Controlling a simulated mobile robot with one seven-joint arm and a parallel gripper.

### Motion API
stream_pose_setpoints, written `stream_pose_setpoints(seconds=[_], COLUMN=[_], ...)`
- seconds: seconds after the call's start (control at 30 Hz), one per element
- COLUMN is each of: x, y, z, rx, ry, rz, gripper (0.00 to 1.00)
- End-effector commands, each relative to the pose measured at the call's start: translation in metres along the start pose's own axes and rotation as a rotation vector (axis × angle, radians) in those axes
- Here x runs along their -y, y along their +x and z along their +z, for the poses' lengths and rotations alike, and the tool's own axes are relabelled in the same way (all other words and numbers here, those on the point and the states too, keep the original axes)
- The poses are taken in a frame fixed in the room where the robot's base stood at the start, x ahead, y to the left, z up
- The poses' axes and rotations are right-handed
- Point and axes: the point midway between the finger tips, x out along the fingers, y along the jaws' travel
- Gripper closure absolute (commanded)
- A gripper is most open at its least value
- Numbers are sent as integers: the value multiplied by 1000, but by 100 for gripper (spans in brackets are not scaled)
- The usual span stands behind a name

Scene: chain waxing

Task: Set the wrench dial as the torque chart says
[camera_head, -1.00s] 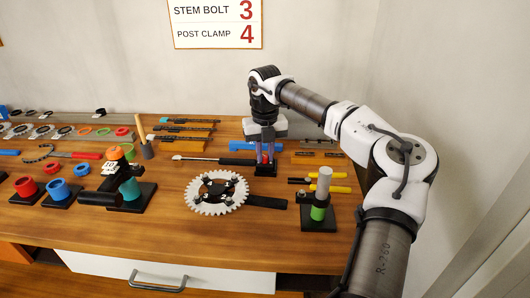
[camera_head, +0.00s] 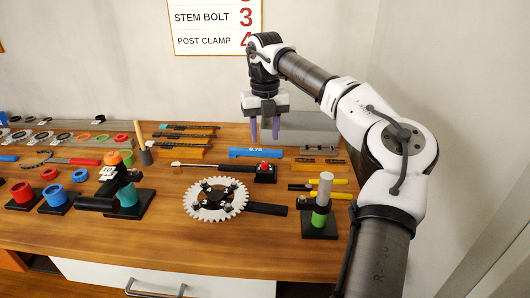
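The torque chart (camera_head: 217,25) hangs on the back wall. It reads STEM BOLT 3 and POST CLAMP 4, and its top is cut off. A tool with a silver shaft and black handle (camera_head: 236,168), apparently the wrench, lies on the bench. Its right end meets a black block with a small red knob (camera_head: 264,166) on top, which may be the dial. The dial's setting is too small to read. My gripper (camera_head: 264,138) points down above the knob, apart from it. Its two purple fingers are spread with nothing between them.
A blue gauge (camera_head: 249,152) lies just behind the knob. A toothed chainring (camera_head: 216,210) with a black handle lies in front. A stand with a green and grey post (camera_head: 322,205) is at front right, near yellow-handled tools (camera_head: 326,195). Cups and clamps crowd the left.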

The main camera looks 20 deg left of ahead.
Motion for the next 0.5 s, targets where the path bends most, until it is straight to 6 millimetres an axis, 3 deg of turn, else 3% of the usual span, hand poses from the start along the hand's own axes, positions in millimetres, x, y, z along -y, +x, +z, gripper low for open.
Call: stream_pose_setpoints(seconds=[0.2, 0.5], x=[0, 0], y=[-39, -53], z=[1, 0], rx=[2, 0], ry=[0, 0], rz=[-1, 0], gripper=[60, 60])
